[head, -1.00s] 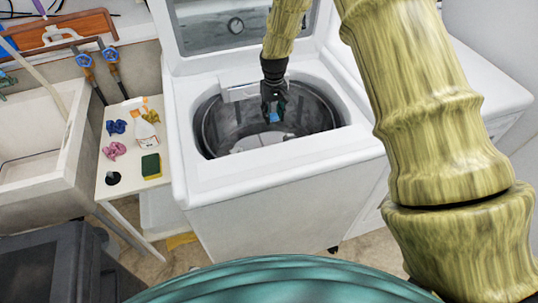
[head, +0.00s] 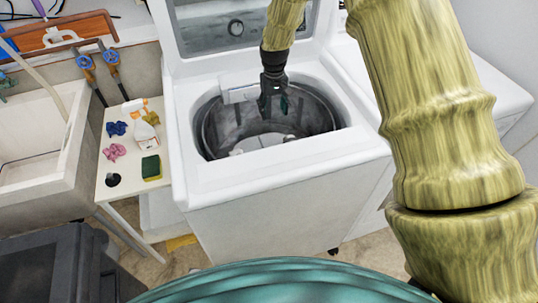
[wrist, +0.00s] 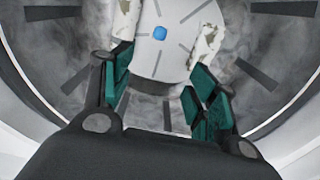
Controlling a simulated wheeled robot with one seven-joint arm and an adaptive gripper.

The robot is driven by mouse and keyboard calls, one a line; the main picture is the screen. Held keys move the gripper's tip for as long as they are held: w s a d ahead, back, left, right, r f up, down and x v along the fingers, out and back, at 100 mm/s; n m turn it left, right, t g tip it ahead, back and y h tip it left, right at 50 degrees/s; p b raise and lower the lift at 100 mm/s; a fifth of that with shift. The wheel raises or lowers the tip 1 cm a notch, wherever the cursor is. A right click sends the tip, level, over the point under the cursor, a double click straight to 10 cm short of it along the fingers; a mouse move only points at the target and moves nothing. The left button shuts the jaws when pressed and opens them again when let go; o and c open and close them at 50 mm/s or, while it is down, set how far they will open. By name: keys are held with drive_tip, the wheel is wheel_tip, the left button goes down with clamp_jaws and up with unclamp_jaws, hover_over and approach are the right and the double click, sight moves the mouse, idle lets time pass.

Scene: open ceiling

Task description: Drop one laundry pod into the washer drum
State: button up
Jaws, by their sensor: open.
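The white top-loading washer (head: 280,185) stands in the middle of the head view with its lid raised. Its grey metal drum (head: 222,130) is open at the top. My gripper (head: 273,112) hangs inside the opening, above the pale agitator in the drum. In the wrist view my gripper (wrist: 160,75) has its green-padded fingers spread, with nothing between them. A small blue laundry pod (wrist: 159,33) shows beyond the fingers, against the pale agitator (wrist: 175,55). I cannot tell if it rests there or is still falling. The pod is not visible in the head view.
A small white table (head: 125,190) left of the washer holds a spray bottle (head: 146,133), a sponge (head: 151,167), and blue (head: 116,128) and pink (head: 114,151) cloths. A utility sink (head: 40,150) is at the left. The raised lid stands behind my gripper.

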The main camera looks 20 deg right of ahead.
wheel_tip(320, 180, up, 9)
drive_tip(key=shift+f, duration=0.15)
idle(0.4)
